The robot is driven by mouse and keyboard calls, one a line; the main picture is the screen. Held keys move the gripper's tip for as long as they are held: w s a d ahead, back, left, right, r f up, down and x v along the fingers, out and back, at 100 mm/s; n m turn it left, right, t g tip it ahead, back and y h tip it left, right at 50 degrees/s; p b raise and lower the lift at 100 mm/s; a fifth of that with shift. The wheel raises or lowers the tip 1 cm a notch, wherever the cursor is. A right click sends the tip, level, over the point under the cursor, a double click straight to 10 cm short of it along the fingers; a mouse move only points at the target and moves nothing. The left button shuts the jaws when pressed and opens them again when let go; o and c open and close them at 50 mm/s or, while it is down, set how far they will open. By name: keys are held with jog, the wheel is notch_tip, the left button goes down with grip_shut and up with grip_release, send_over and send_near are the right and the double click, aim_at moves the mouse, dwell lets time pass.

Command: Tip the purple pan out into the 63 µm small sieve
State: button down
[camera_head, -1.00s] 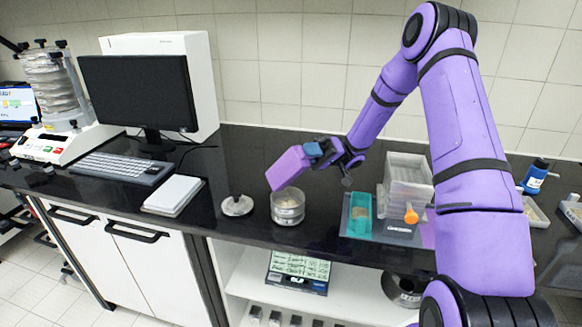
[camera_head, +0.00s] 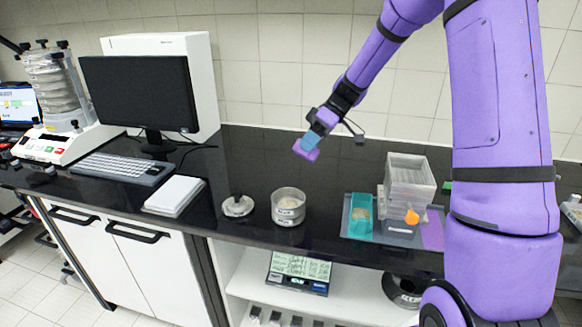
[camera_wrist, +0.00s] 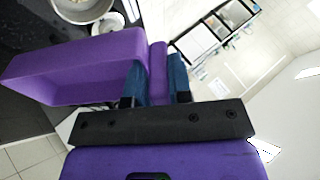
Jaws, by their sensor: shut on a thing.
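The purple pan (camera_head: 306,150) is held in my gripper (camera_head: 318,137), above the counter and up and to the right of the small sieve. In the wrist view the pan (camera_wrist: 80,68) extends left from my gripper (camera_wrist: 160,85), whose blue fingers are shut on its edge. The inside of the pan is hidden. The small sieve (camera_head: 288,213) is a round metal sieve standing upright on the black counter, with pale material visible inside. It also shows in part at the top of the wrist view (camera_wrist: 82,14). Its label is too small to read.
A metal lid with a knob (camera_head: 238,207) lies left of the sieve. A teal pan (camera_head: 360,212) and a clear box (camera_head: 410,180) stand on a mat (camera_head: 350,232) to the right. A white flat device (camera_head: 174,195) and keyboard (camera_head: 120,168) are further left.

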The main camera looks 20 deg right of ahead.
jog(key=h, duration=0.2)
jog(key=r+t+h, duration=0.1)
jog(key=h, duration=0.1)
jog(key=shift+a+r, duration=0.1)
jog(key=h, duration=0.2)
jog(key=t+h, duration=0.1)
jog(key=h, duration=0.1)
jog(key=shift+r+t, duration=0.3)
jog(key=shift+r, duration=0.1)
jog(key=shift+s+d, duration=0.1)
jog(key=shift+d, duration=0.1)
